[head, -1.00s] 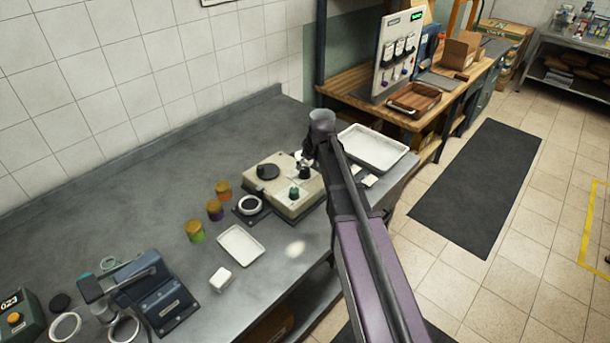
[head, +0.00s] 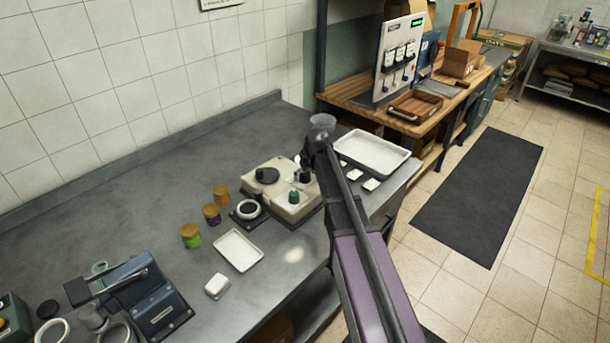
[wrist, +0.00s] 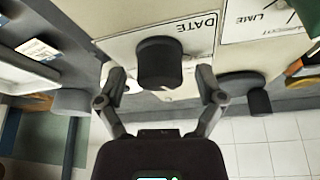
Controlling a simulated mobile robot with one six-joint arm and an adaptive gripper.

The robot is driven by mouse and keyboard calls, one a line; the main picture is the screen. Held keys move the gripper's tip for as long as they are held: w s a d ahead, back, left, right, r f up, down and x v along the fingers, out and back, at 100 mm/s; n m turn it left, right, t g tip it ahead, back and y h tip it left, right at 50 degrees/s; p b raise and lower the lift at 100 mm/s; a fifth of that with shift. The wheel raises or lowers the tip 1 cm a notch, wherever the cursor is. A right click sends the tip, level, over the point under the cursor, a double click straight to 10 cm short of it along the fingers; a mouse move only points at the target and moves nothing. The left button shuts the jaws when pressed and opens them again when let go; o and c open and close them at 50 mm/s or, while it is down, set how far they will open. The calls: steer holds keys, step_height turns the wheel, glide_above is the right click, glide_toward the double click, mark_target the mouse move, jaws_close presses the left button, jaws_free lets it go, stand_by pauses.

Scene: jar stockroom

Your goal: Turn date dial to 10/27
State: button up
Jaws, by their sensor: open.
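The date dial (wrist: 160,62) is a black round knob on a white plate marked DATE, which appears upside down in the wrist view. My gripper (wrist: 160,76) is open, with one finger on each side of the dial; I cannot tell whether either finger touches it. The dial's setting cannot be read. In the head view, the dial belongs to a cream control box (head: 311,201) on the grey counter. My gripper (head: 304,174) is over the right part of this box and largely hides what is under it.
The box also carries a black knob (head: 266,175) and a green knob (head: 294,196). A clear cup (head: 322,123) and a white tray (head: 372,152) stand behind my arm. Coloured jars (head: 212,214) and a small tray (head: 238,250) stand to the left.

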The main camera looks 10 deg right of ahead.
steer(key=c, duration=1.1)
steer(key=shift+c, duration=0.2)
steer(key=shift+m+h, duration=0.3)
steer(key=shift+m, duration=0.2)
steer(key=m+h, duration=0.1)
steer(key=m, duration=0.2)
steer(key=shift+m+h, duration=0.7)
steer(key=shift+m, duration=1.2)
